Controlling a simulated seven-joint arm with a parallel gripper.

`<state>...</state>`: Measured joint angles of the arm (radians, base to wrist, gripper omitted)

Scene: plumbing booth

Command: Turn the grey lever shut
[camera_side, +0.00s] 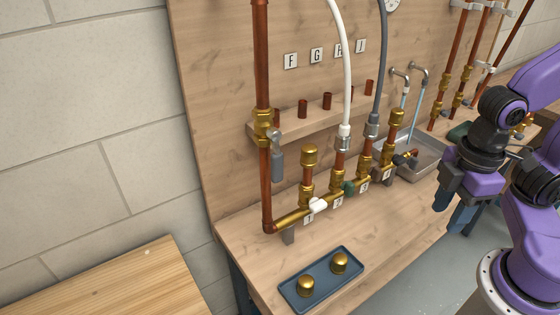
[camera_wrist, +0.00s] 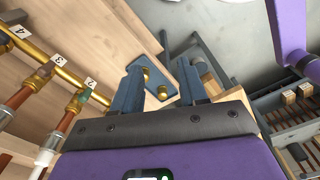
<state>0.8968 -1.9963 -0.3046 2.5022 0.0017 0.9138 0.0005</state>
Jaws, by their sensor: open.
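The grey lever (camera_side: 278,162) is on the brass valve (camera_side: 263,127) of the tall copper pipe (camera_side: 262,55) at the left of the board. It hangs straight down, roughly in line with the pipe. My gripper (camera_side: 453,212) is open and empty at the right, over the bench's right side and far from the lever. In the wrist view my gripper (camera_wrist: 162,80) points down, its two blue fingers spread apart. The grey lever does not show clearly there.
A brass manifold with numbered outlets runs along the board, with a white handle (camera_side: 317,206), a green handle (camera_side: 348,188) and a black handle (camera_side: 402,160). White and grey hoses rise from it. A blue tray (camera_side: 320,290) holds two brass caps. A sink (camera_side: 425,157) lies behind.

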